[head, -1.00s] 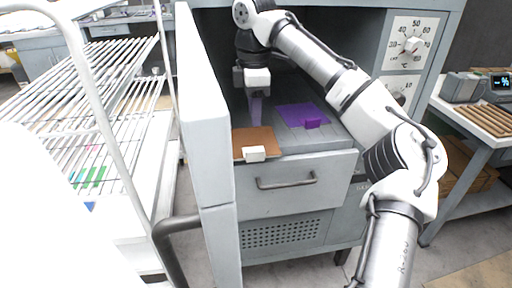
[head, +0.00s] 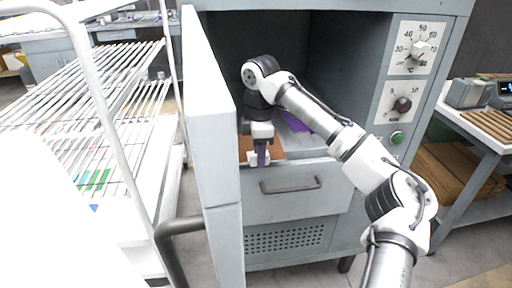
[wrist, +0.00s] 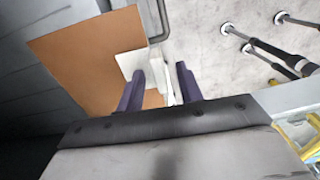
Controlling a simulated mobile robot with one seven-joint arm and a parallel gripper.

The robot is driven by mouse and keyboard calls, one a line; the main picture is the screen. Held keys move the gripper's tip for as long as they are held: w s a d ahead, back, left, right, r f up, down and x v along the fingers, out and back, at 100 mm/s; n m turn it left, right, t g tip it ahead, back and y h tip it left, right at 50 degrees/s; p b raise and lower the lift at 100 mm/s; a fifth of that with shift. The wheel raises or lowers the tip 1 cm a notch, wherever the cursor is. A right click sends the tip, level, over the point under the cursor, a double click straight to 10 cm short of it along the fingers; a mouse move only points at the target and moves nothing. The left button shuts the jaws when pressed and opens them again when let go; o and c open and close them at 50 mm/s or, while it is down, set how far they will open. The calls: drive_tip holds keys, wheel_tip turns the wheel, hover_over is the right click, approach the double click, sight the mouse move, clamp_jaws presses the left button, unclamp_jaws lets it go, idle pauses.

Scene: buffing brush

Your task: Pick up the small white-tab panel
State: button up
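The white-tab panel is a flat brown sheet (head: 277,147) with a small white block tab (head: 252,158) at its front edge. It lies inside the grey cabinet, on the surface above the drawer. My gripper (head: 262,160) points down at the tab and covers part of it in the head view. In the wrist view the brown sheet (wrist: 85,60) lies at upper left and the white tab (wrist: 132,62) is at the fingertips. My gripper (wrist: 160,70) is open, with the dark purple fingers apart and part of the tab between them. Contact cannot be told.
A purple panel (head: 295,122) lies behind my arm, partly hidden. The open cabinet door (head: 212,130) stands close on the left. A drawer with a handle (head: 290,186) is below the panel. A wire rack cart (head: 90,110) stands farther left.

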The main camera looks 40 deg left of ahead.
clamp_jaws()
drive_tip(key=shift+r, duration=0.1)
idle(0.3)
